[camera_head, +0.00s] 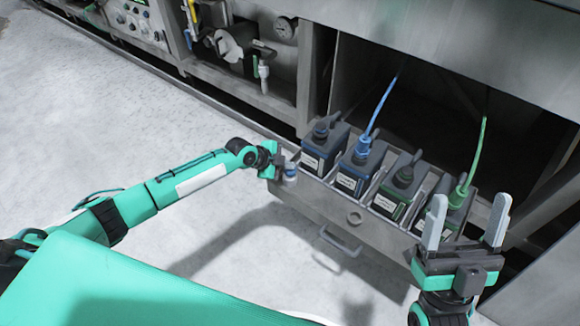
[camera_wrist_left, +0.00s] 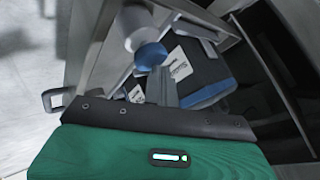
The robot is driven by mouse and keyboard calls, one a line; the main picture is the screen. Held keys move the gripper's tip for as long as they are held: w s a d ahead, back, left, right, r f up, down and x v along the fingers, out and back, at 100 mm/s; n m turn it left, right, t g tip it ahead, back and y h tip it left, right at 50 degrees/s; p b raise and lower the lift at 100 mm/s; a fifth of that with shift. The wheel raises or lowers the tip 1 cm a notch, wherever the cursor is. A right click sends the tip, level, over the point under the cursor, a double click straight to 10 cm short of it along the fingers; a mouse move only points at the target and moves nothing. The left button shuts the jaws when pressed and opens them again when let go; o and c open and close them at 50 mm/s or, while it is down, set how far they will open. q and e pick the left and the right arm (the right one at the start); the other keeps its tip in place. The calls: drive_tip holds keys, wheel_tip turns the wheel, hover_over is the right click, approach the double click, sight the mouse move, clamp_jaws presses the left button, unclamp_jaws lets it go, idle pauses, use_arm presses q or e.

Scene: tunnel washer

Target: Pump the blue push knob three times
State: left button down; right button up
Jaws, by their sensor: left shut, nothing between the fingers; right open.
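The blue push knob (camera_head: 291,172) sits at the left end of the metal drawer, beside the canisters. In the left wrist view the blue knob (camera_wrist_left: 150,55) is a round dome on a whitish cylinder (camera_wrist_left: 137,25). My left gripper (camera_head: 279,160) is shut and empty right beside the knob. Its grey fingers (camera_wrist_left: 163,85) show just under the knob in the wrist view; I cannot tell if they touch it. My right gripper (camera_head: 468,222) is open and empty, fingers pointing up, in front of the drawer's right end.
The metal drawer (camera_head: 320,212) holds several canisters with blue or green marks, including a blue-capped one (camera_head: 350,172) and a green-capped one (camera_head: 458,205), each with a hose. A handle (camera_head: 340,246) sticks out in front. Floor (camera_head: 130,130) at the left is clear.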

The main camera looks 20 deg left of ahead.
sight(286, 171)
use_arm(q)
drive_tip(key=shift+f, duration=0.4)
drive_tip(key=shift+r, duration=0.1)
drive_tip(key=shift+r+p, duration=1.1)
drive_tip(key=shift+r, duration=0.55)
wheel_tip(286, 171, up, 5)
drive_tip(key=p, duration=0.4)
